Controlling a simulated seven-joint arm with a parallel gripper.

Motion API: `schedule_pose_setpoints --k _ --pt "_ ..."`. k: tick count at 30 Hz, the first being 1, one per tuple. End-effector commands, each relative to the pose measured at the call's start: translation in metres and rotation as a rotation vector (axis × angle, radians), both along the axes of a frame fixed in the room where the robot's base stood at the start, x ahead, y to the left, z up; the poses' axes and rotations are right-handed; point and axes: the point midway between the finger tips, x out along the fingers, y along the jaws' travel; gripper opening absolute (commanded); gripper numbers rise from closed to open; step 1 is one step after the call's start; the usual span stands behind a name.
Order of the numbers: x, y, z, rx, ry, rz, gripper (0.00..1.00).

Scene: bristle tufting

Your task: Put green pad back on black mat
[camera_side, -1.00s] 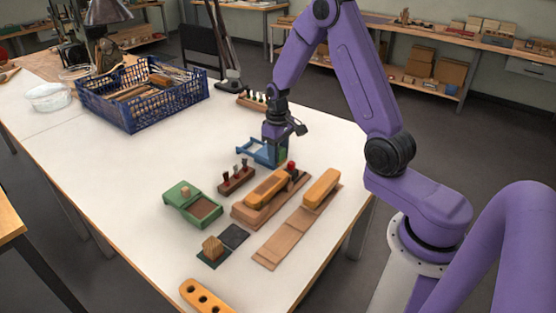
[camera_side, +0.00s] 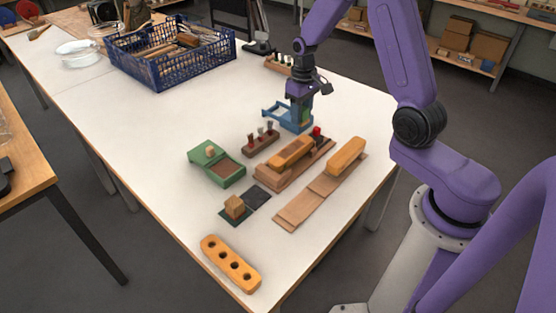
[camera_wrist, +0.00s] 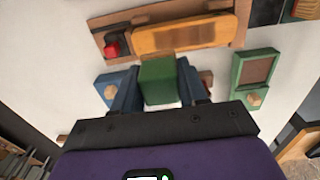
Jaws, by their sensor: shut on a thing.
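My gripper (camera_wrist: 158,88) is shut on the green pad (camera_wrist: 158,82), a thick green block between the two fingers in the wrist view. In the side view my gripper (camera_side: 303,100) is low at the blue tray (camera_side: 272,111), and only a sliver of green shows beside the fingers. I cannot tell whether the pad touches the tray. The black mat (camera_side: 258,196) is a dark flat square nearer the front of the table, bare on top. A dark green mat (camera_side: 234,219) lies beside it, with a small wooden block (camera_side: 234,207) on it.
Between tray and mat stand a dark rack with pegs (camera_side: 261,145) and a wooden base with an orange brush body (camera_side: 292,152). A green box (camera_side: 217,165) is to the left, a wooden strip (camera_side: 305,203) to the right. The table's left middle is clear.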

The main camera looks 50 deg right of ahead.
Motion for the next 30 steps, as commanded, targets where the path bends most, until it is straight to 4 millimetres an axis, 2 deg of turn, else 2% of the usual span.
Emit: schedule_pose_setpoints --k 5,9,15,18,21,30 --pt "0.006 0.061 -0.016 0.001 0.005 0.014 0.18" --pt "0.005 0.119 -0.031 0.000 0.004 0.014 0.18" --pt "-0.005 0.182 -0.047 0.000 0.003 0.009 0.18" --pt "-0.010 0.201 -0.052 0.000 0.003 0.005 0.18" --pt "-0.013 0.210 -0.057 0.000 0.001 0.003 0.18" --pt "-0.013 0.212 -0.094 0.000 0.002 0.001 0.18"
